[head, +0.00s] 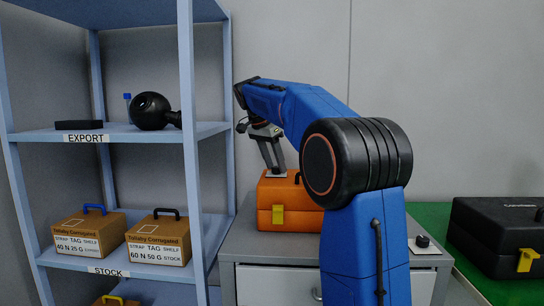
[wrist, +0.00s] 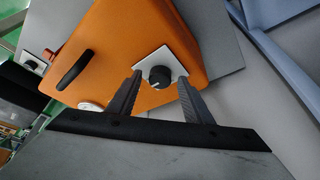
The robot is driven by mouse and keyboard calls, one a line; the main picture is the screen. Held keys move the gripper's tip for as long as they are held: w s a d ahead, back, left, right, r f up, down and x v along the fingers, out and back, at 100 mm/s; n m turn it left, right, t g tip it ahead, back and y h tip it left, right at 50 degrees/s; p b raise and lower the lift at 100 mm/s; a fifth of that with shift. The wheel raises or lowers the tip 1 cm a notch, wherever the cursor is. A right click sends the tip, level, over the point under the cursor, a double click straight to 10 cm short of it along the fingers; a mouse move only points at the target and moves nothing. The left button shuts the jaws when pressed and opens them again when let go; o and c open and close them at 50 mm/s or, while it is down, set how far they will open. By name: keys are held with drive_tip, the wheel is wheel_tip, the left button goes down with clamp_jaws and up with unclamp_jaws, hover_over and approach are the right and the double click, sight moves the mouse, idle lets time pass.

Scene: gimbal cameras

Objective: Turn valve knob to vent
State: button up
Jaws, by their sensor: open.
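A black valve knob (wrist: 159,77) with a pale pointer mark sits on a white plate (wrist: 173,58) on the orange case (wrist: 125,45) in the wrist view. Its pointer is small and no vent label is readable. My gripper (wrist: 160,82) is open, with one finger on each side of the knob; I cannot tell whether either touches it. A second black knob (head: 422,241) on a white plate stands on the grey cabinet at right.
The orange case stands on a grey cabinet (head: 245,240). A blue shelf (head: 90,262) at left holds cardboard boxes (head: 160,240) and a black round device (head: 151,110). A black case (head: 490,235) lies on a green surface (head: 432,212) at right.

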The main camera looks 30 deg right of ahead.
drive_tip(key=v, duration=1.7)
drive_tip(key=shift+a+r, duration=0.1)
drive_tip(key=shift+r, duration=0.05)
drive_tip(key=shift+s, duration=0.1)
drive_tip(key=s+a+f+n+t+y, duration=0.1)
drive_tip(key=s+a+f+n, duration=0.2)
drive_tip(key=s+f, duration=0.9)
drive_tip(key=s+a+f+n+t+y, duration=0.1)
drive_tip(key=s+a+f+n, duration=0.3)
drive_tip(key=s+f, duration=0.9)
drive_tip(key=s+a+f+n+t+y, duration=0.2)
drive_tip(key=s+a+f+n, duration=0.2)
drive_tip(key=s+f+n, duration=0.5)
drive_tip(key=s+f, duration=0.4)
drive_tip(key=f, duration=0.5)
drive_tip(key=shift+a+f, duration=0.15)
drive_tip(key=shift+f, duration=0.15)
